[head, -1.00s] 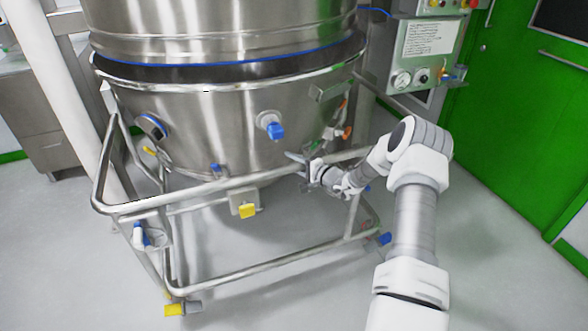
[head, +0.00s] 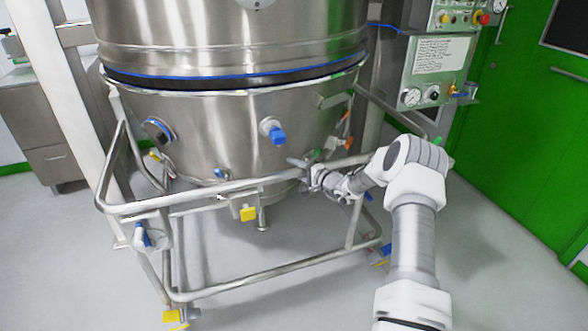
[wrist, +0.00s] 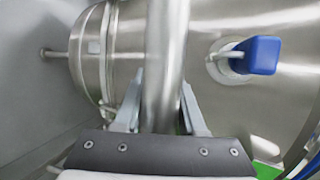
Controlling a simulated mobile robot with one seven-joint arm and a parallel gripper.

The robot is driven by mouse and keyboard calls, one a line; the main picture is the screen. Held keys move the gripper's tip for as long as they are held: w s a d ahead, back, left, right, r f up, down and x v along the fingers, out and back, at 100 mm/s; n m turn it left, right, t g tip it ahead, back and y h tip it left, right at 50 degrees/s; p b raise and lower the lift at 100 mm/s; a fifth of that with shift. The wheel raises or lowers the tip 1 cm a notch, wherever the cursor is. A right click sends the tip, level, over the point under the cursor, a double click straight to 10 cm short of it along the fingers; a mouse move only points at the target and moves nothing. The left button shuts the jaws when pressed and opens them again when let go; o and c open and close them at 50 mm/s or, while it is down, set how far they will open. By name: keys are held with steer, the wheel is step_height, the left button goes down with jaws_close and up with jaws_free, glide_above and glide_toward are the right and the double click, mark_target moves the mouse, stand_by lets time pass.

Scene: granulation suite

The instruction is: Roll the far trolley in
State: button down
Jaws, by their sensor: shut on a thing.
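The trolley is a steel tube frame (head: 225,186) carrying a steel product bowl (head: 215,130). It stands on casters with yellow and blue pedals. The bowl sits beneath the large upper vessel (head: 225,40), its rim close to the vessel's dark lower band and blue seal (head: 240,78). From this angle I cannot tell whether they are exactly in line. My gripper (head: 306,168) is shut on the trolley's upper rail, right of its middle. In the wrist view the rail (wrist: 166,60) runs between the two fingers (wrist: 163,108).
A white column (head: 68,95) stands left of the trolley, with a steel cabinet (head: 45,125) behind it. A control panel (head: 438,68) with gauges stands to the right, beside a green door (head: 520,150). The grey floor in front is clear.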

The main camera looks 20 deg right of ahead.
steer(key=c, duration=0.5)
jaws_free()
steer(key=shift+w+d+r, duration=0.1)
steer(key=shift+d+r, duration=0.05)
steer(key=shift+r, duration=0.3)
steer(key=shift+f, duration=0.15)
steer(key=p+v, duration=0.3)
steer(key=v, duration=1.4)
steer(key=shift+s+p, duration=0.25)
steer(key=shift+p, duration=0.05)
